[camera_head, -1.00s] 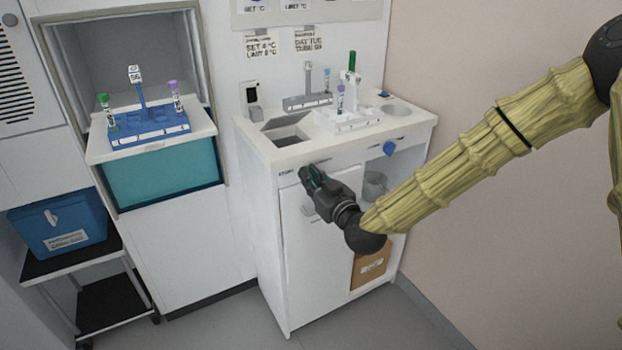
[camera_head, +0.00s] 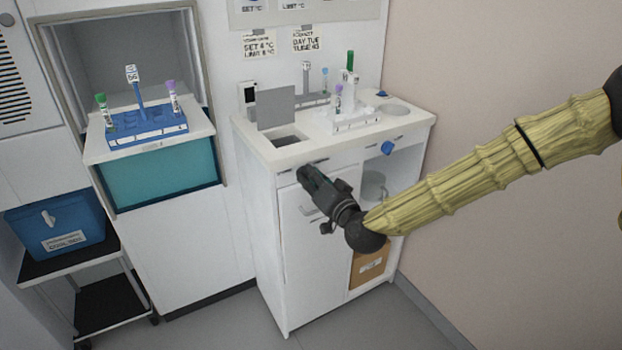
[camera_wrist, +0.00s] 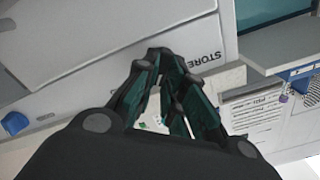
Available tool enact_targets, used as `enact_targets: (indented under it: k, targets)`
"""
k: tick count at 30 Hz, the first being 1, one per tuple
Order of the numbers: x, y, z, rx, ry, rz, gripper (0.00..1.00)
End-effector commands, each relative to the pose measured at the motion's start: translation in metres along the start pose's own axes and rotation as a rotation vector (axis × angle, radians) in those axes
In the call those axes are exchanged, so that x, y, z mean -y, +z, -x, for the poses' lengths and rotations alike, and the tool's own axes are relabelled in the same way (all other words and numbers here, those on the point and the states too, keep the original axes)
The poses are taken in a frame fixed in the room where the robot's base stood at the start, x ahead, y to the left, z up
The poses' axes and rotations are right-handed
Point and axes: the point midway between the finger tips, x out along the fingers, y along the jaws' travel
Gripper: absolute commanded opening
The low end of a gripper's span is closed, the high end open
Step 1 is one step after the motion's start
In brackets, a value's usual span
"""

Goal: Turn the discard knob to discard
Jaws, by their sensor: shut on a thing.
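My gripper (camera_head: 304,173) is at the upper front of the white cabinet (camera_head: 300,245), just below the counter edge. In the wrist view its fingers (camera_wrist: 163,68) close together at the cabinet front, beside the printed word STORE (camera_wrist: 206,58). They are shut on the discard knob, which the fingers hide in both views. On the counter, a grey hatch lid (camera_head: 276,107) stands upright behind a dark opening (camera_head: 287,139).
A blue knob (camera_head: 387,148) sits farther right on the cabinet front. A blue rack (camera_head: 147,126) with tubes stands on the left shelf. A pink wall bounds the right.

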Motion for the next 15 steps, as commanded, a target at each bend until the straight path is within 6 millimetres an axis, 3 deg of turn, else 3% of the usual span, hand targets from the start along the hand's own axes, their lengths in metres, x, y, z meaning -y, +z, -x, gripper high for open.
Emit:
enact_targets:
  k: [15]
  targets:
    - [-0.0010, -0.0011, -0.0003, -0.002, 0.001, -0.045, 0.00]
